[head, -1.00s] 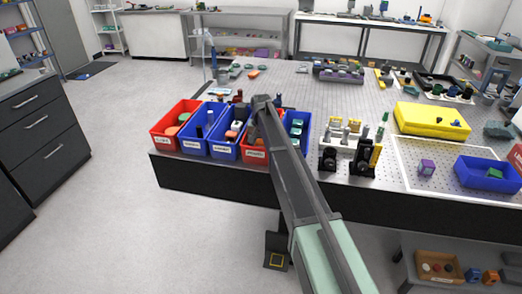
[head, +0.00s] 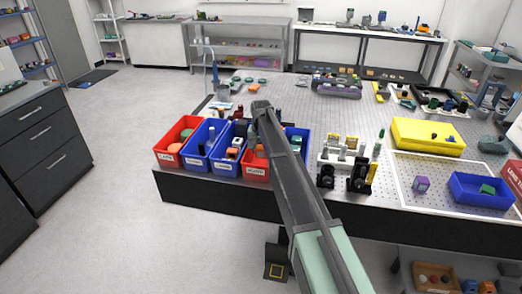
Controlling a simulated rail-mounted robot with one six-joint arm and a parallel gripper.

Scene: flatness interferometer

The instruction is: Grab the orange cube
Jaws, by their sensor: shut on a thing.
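My gripper (head: 252,134) points down over the right-hand red bin (head: 256,174), at the far end of my arm. It is small and dark, and its fingertips are partly hidden. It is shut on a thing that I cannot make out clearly. An orange patch (head: 260,151) shows in that bin just below the gripper; I cannot tell whether this is the orange cube or whether it is held. Another small orange item (head: 233,152), with white on it, lies in the neighbouring blue bin (head: 224,170).
More bins, red (head: 168,160) and blue (head: 194,164), stand in a row along the table's front edge. Dark optics mounts (head: 358,178) stand right of my arm. A yellow case (head: 428,138) and a blue tray (head: 482,200) lie farther right. The table's middle has free room.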

